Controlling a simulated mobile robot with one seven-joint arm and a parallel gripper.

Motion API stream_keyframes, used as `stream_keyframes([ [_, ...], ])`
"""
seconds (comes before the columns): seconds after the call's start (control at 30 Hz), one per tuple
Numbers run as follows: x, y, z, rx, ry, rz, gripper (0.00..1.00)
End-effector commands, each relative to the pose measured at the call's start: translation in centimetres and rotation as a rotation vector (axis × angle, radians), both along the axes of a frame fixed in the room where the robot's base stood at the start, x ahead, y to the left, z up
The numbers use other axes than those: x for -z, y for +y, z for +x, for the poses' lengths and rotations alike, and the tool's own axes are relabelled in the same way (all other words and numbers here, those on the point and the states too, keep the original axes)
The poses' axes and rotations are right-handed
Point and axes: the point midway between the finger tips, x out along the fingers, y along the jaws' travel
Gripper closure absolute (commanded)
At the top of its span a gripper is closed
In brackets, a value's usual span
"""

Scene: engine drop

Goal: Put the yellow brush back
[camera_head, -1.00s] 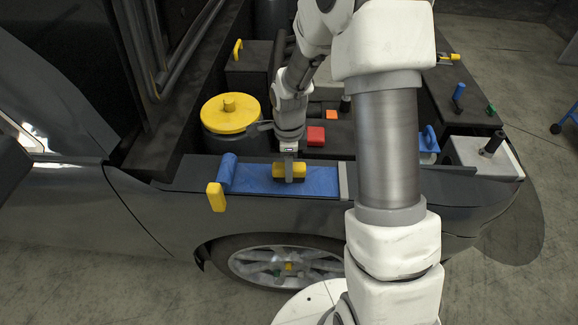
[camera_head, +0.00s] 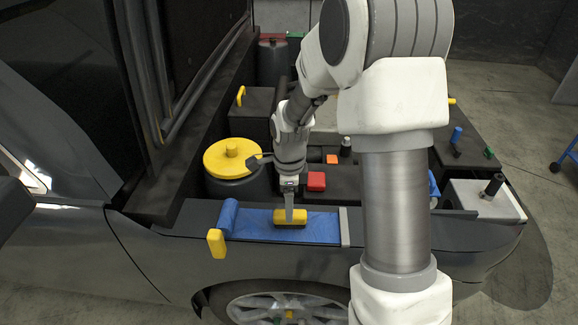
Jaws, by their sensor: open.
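The yellow brush (camera_head: 291,217) has a yellow block body with a dark underside. It lies on the blue mat (camera_head: 256,232) on the car's fender. My gripper (camera_head: 289,213) points down from above, with its fingers at the top of the brush. The jaws are open, and one finger shows in front of the brush body. The far finger is hidden, so I cannot tell whether both fingers straddle the brush.
A yellow block (camera_head: 216,243) hangs at the fender's edge beside the rolled mat end (camera_head: 227,218). A yellow-capped reservoir (camera_head: 231,158), a red block (camera_head: 316,181) and an orange block (camera_head: 332,159) are behind. A grey strip (camera_head: 344,226) bounds the mat's right end.

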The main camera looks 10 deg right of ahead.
Motion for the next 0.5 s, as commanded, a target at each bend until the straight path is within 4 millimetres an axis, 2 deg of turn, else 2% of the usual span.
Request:
stream_keyframes([
  [0.1, -3.3, 0.1, 0.2, 0.000, -0.006, -0.001, 0.28],
  [0.3, -8.1, 0.1, 0.1, -0.001, -0.005, 0.000, 0.28],
  [0.5, -11.6, 0.2, 0.1, -0.001, -0.003, 0.000, 0.28],
])
